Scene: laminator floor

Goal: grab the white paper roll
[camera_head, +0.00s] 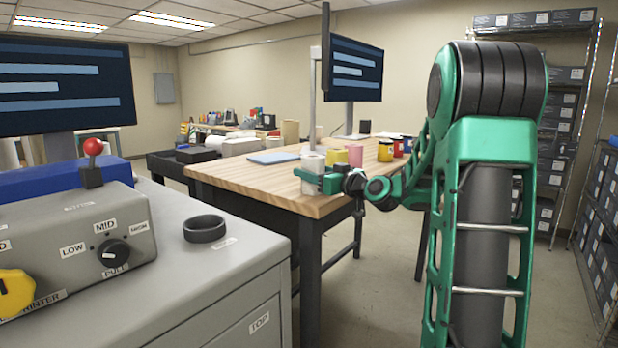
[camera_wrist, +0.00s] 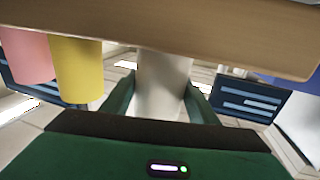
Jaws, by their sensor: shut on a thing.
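Part of the roll is hidden behind the gripper in the head view. I cannot tell whether it is lifted at all.
A pink cylinder (camera_wrist: 27,55) and a yellow cylinder (camera_wrist: 76,68) stand close beside the roll. Several coloured cans (camera_head: 386,151) stand further right. A monitor (camera_head: 352,68) rises behind. A grey machine (camera_head: 190,270) with a black ring (camera_head: 205,229) fills the front left.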

